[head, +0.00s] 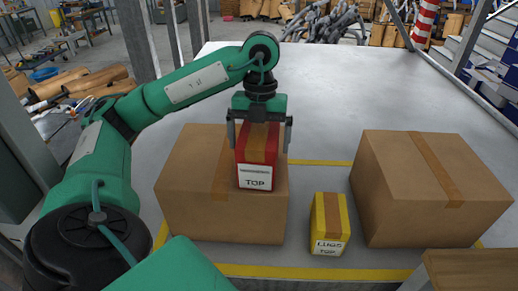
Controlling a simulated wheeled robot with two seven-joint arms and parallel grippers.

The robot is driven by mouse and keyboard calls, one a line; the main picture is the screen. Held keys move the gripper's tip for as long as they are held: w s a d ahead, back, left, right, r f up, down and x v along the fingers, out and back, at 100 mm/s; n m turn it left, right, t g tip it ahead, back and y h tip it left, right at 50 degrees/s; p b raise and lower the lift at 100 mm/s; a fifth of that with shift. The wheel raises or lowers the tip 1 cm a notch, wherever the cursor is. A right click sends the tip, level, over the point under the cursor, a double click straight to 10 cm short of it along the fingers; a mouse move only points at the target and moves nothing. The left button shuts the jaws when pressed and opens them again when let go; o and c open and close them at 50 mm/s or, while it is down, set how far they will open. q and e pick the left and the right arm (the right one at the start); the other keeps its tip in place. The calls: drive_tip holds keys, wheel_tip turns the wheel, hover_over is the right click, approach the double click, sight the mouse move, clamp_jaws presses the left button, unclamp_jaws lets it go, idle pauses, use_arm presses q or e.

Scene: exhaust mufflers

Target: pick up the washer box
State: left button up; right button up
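A red box (243,172) with a brown tape strip and a white label reading "TOP" appears at the top of the large left cardboard box (190,208). The rest of its label is too small to read, so I cannot confirm that it is the washer box. My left gripper (259,137) points down over the red box, one finger on each side. The fingers look spread wider than the box, with a small gap on the right. A smaller yellow box (319,231) labelled "LUGS TOP" stands upright between the two large cardboard boxes. My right gripper is out of view.
A second large cardboard box (425,195) stands at the right on the grey table (330,90). Yellow lines mark the tabletop. A wooden piece (470,270) is at the lower right corner. The table behind the boxes is clear; metal pipes (325,22) lie beyond it.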

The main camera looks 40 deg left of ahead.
use_arm(q)
drive_tip(key=shift+s+d+f, duration=0.1)
drive_tip(key=shift+f, duration=0.55)
drive_tip(key=c, duration=1.3)
drive_tip(key=shift+r, duration=0.1)
